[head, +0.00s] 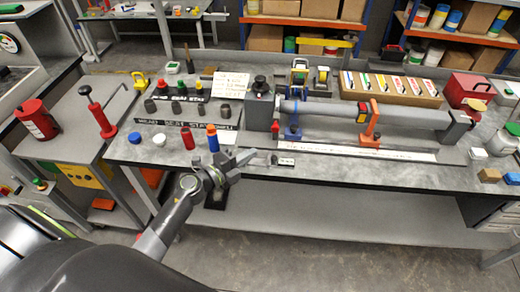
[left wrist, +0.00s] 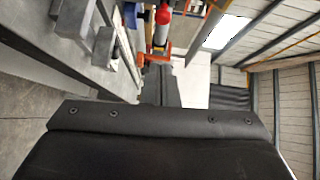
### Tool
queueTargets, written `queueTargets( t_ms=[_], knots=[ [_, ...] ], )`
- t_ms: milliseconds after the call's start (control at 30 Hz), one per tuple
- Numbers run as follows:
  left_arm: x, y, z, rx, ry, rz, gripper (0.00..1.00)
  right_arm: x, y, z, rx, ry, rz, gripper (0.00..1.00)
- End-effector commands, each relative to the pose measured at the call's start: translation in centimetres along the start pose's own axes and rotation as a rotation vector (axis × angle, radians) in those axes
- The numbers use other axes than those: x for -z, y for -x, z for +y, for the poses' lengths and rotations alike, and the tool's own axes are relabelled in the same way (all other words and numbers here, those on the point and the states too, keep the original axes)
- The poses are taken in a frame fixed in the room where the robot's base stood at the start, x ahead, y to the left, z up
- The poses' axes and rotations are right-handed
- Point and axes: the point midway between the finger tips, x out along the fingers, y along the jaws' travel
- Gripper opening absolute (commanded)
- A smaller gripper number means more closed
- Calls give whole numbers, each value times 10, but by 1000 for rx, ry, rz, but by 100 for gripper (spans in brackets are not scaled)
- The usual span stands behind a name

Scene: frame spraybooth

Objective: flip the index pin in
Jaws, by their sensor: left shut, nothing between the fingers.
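A grey headstock block (head: 258,110) stands on the bench with a long grey tube (head: 350,114) running right from it. A small red knob (head: 275,128) sits at the headstock's right lower side. It may be the index pin, but I cannot tell whether it is in or out. A red round end (left wrist: 162,16) shows at the top of the left wrist view, beyond the fingers. My left gripper (head: 243,159) is shut and empty at the bench's front edge, left of and nearer than the knob. It also shows in the left wrist view (left wrist: 159,75). My right gripper is out of view.
An orange clamp (head: 371,122) stands at the tube. The floor before the bench is clear.

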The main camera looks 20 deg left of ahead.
Motion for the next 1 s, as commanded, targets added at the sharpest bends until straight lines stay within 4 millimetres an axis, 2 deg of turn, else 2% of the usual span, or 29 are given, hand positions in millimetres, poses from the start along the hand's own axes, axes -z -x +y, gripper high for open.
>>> queueTargets(
  t_ms=[100, 200, 433, 833, 1000],
  knots=[
    [0, 15, 1, 0, 0, -1, 0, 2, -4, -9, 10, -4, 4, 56],
    [0, 21, 1, 0, 1, -1, 0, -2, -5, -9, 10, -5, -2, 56],
    [0, 24, -1, 1, 1, 0, 0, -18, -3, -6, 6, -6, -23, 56],
    [0, 24, -1, 4, 4, -5, 0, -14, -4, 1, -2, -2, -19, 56],
    [-11, 33, -16, 68, 72, -112, 0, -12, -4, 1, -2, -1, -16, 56]
  ],
)
